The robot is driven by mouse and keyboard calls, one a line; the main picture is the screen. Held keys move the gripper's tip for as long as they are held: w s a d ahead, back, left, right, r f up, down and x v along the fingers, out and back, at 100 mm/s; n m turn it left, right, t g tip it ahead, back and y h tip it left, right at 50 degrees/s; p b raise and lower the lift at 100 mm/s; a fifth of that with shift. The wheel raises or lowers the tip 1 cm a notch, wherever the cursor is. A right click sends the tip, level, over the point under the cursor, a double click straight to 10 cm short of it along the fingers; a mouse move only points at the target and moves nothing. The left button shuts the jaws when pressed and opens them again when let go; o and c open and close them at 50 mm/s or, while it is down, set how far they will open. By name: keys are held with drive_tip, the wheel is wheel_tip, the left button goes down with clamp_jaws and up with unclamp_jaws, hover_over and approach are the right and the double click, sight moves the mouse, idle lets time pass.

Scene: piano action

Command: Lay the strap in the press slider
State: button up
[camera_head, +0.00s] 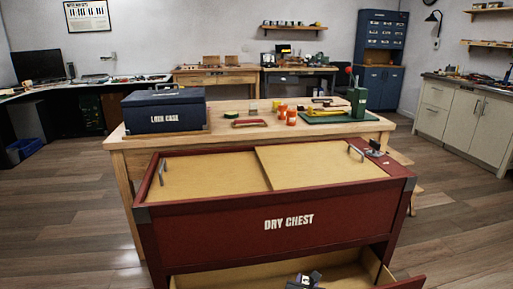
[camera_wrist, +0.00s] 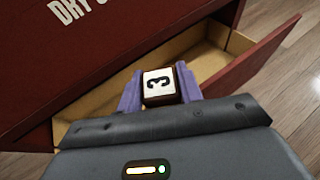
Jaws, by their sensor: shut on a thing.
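In the head view my gripper (camera_head: 305,279) shows at the bottom edge, in front of the drawer's interior. A green press-like device with a red knob (camera_head: 357,97) stands at the right of the wooden bench; its slider cannot be made out. I cannot identify a strap for certain; a small red curved item (camera_head: 249,123) lies mid-bench.
The dry chest (camera_head: 220,224) stands before the bench (camera_head: 222,109), with sliding wooden panels on top. A dark blue loan case (camera_head: 164,111) sits at the bench's left. Wooden floor is open on both sides.

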wheel_tip(320, 180, up, 29)
drive_tip(key=s+n+y+p, duration=0.2)
drive_tip(key=n+y+p, duration=0.1)
drive_tip(key=p, duration=3.3)
drive_tip(key=shift+s+f+t+y, duration=0.15)
drive_tip(key=shift+s+t+y, duration=0.05)
drive_tip(key=shift+t+y, duration=0.25)
drive_tip(key=shift+d, duration=0.1)
drive_tip(key=s+f, duration=0.4)
drive_tip(key=f, duration=0.1)
drive_tip(key=shift+s+f, duration=0.15)
drive_tip(key=shift+f, duration=0.1)
drive_tip(key=shift+f, duration=0.1)
drive_tip(key=f, duration=0.1)
drive_tip(key=s+f, duration=0.1)
drive_tip(key=f, duration=0.3)
drive_tip(key=shift+s+f, duration=0.25)
